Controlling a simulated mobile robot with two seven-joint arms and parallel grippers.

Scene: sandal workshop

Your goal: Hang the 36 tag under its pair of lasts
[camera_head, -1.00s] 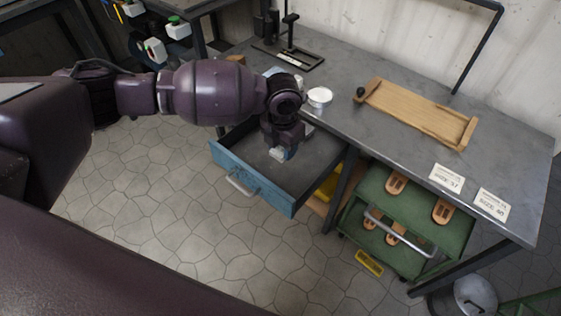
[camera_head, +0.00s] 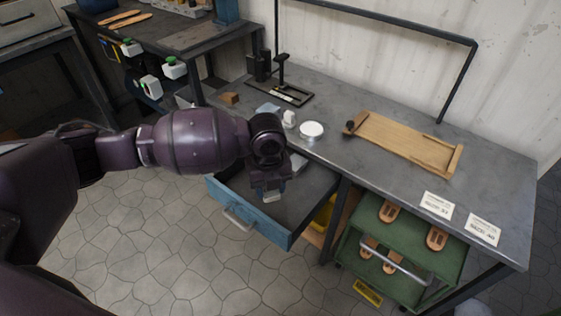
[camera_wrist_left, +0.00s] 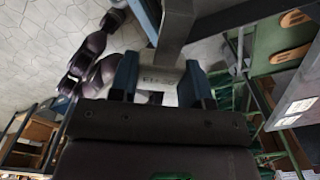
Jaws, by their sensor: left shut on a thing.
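My left gripper (camera_head: 270,195) is shut on a small pale tag, above the open blue drawer (camera_head: 265,228) in the head view. In the left wrist view the tag (camera_wrist_left: 158,76) sits between the two fingers, with dark print that I cannot read clearly. I cannot confirm the number 36. White pieces with green tops (camera_head: 173,68) hang in pairs or singly along the front of the rear-left bench; I cannot tell if they are the lasts. My right gripper is in neither view.
The grey workbench (camera_head: 350,185) carries a wooden tray (camera_head: 405,142), a white round tub (camera_head: 311,131) and two printed cards (camera_head: 437,205). A green cart (camera_head: 415,255) with tan foot-shaped pieces (camera_head: 437,238) stands under its right end. The stone floor at left is open.

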